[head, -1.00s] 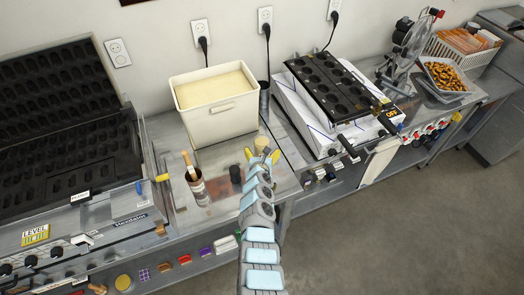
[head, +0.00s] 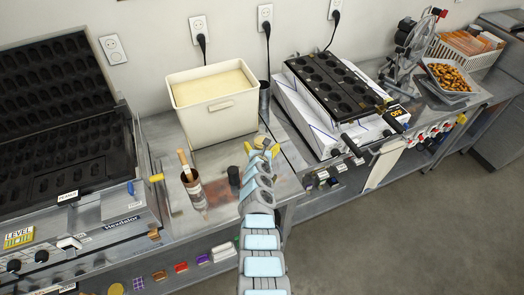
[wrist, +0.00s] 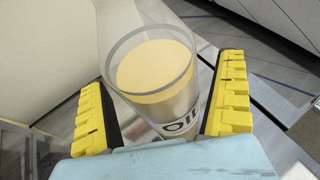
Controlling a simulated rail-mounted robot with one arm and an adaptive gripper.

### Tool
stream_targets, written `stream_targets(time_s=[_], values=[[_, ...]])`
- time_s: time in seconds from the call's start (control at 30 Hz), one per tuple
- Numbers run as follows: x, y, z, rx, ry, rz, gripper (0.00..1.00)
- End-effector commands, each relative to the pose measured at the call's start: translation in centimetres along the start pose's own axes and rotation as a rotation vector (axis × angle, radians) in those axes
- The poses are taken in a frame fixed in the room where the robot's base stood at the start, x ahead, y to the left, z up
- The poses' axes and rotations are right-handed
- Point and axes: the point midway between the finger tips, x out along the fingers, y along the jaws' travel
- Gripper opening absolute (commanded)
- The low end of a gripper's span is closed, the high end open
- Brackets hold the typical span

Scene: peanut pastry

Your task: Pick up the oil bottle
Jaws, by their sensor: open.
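The oil bottle (head: 262,140) stands on the metal counter in front of the white batter bin, mostly hidden by my gripper in the head view. In the wrist view the oil bottle (wrist: 158,70) is a clear cylinder with yellow oil inside and dark "OIL" lettering. My gripper (head: 262,149) is open, with its yellow fingers on either side of the bottle. In the wrist view my gripper (wrist: 165,112) has the bottle between its fingers, closer to the right one; I cannot tell whether that finger touches it.
A white bin (head: 215,103) of batter stands just behind. A brush jar (head: 194,190) and a small black cylinder (head: 234,176) stand to the left. A mold grill (head: 335,90) is at the right, and a large waffle iron (head: 75,150) at the left.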

Motion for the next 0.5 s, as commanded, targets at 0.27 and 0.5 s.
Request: stream_targets(time_s=[0.27,0.5], values=[[-0.01,-0.02,0.01,0.0,0.0,0.0,0.28],[-0.02,-0.02,0.09,-0.001,-0.001,0.0,0.28]])
